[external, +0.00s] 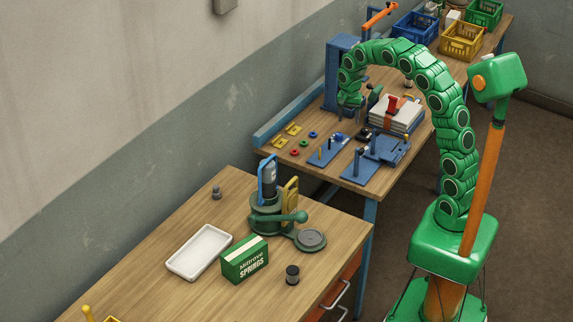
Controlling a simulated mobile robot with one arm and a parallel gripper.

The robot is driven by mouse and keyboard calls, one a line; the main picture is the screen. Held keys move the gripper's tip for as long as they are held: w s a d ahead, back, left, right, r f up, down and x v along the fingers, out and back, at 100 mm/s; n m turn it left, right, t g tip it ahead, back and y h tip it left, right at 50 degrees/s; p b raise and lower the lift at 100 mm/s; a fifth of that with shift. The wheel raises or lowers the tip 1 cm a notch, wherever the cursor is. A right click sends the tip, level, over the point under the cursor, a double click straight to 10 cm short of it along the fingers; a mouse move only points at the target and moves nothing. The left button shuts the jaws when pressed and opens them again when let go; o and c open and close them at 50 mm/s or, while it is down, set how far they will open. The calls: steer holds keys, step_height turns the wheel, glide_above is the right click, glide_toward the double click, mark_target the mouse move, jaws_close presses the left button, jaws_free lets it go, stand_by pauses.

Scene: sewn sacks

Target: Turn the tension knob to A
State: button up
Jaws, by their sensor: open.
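My green arm arches over the far workbench, and my gripper (351,114) hangs open, pointing down, in front of a tall blue housing (333,75). Its fingers look empty and stand just above or at the bench; I cannot tell whether they touch anything. I cannot make out a tension knob or a letter A. A small green part (375,91) shows just right of the gripper, but I cannot tell what it is. My arm hides part of the blue housing.
A white stack with a red piece (393,104) lies right of the gripper. Blue fixtures (328,150) and small coloured rings stand in front. Blue (414,27), yellow (461,42) and green crates (484,13) sit behind. The near bench holds a white tray (199,252) and a green springs box (244,260).

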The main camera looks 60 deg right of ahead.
mark_target(339, 134)
steer(key=w+d+f, duration=0.1)
steer(key=w, duration=0.1)
steer(key=w+d+f+m, duration=0.1)
steer(key=w+f, duration=0.1)
steer(key=w+d+f+m, duration=0.1)
steer(key=w+d+f, duration=0.1)
steer(key=shift+f, duration=3.9)
steer(key=c, duration=1)
